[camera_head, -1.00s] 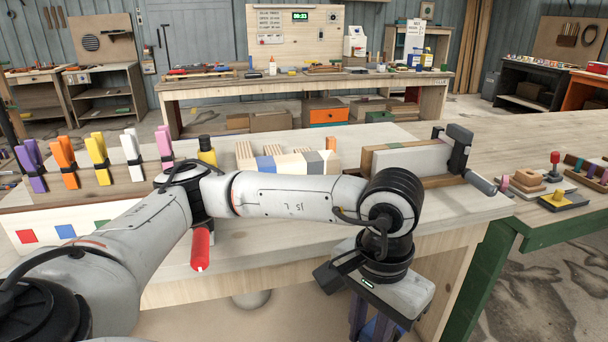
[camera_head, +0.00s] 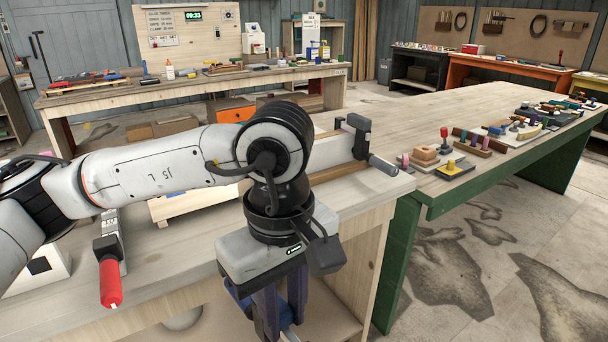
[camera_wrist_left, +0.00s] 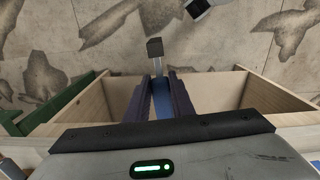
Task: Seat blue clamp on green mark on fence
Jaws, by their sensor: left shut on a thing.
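My left gripper (camera_head: 281,318) hangs in front of the near wooden bench, pointing down, with its fingertips cut off by the lower picture edge. It also shows in the left wrist view (camera_wrist_left: 160,90), shut on the blue clamp (camera_wrist_left: 162,106). The clamp's grey bar and dark end block stick out beyond the fingers; much of its blue body is hidden between them. The fence (camera_head: 334,152) is the pale board on the bench top, partly behind my left arm. No green mark is visible on it. My right gripper is not in view.
A dark clamp (camera_head: 357,134) sits at the fence's right end. A red-handled clamp (camera_head: 110,283) is at the bench's front left. A green-framed table (camera_head: 480,130) with small parts adjoins at right.

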